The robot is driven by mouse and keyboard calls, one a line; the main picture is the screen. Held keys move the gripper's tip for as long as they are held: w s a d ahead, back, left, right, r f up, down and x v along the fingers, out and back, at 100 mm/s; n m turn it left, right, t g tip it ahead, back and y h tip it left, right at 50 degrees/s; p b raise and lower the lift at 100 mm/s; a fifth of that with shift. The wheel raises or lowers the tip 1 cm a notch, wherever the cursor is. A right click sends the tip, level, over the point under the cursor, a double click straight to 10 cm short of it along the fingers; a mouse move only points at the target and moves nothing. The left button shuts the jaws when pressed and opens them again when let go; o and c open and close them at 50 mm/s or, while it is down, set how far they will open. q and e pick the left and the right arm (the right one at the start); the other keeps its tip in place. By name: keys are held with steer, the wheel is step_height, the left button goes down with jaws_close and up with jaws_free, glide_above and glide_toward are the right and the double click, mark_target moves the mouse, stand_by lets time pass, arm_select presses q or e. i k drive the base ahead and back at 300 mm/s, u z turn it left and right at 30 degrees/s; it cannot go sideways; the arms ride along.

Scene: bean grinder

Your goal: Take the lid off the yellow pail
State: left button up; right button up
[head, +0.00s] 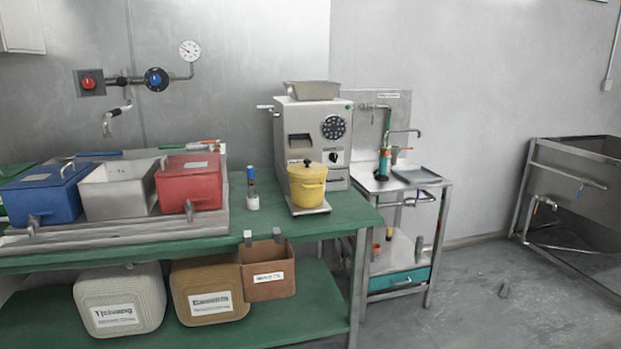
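The yellow pail (308,191) stands upright on a small light tray (322,209) near the right end of the green table. Its yellow lid (306,170) sits on top, with a small dark knob in the middle. The pail is in front of the grey grinder machine (315,136). Neither of my grippers shows in the head view.
A small bottle (252,190) stands left of the pail. Blue (44,193), white (118,190) and red (189,181) bins fill the table's left side. The green table (350,211) has a little bare room right of the pail. A metal sink stand (441,210) is further right.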

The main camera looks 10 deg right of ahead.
mark_target(307, 168)
steer(key=u, duration=0.95)
steer(key=i, duration=0.95)
steer(key=z, duration=0.4)
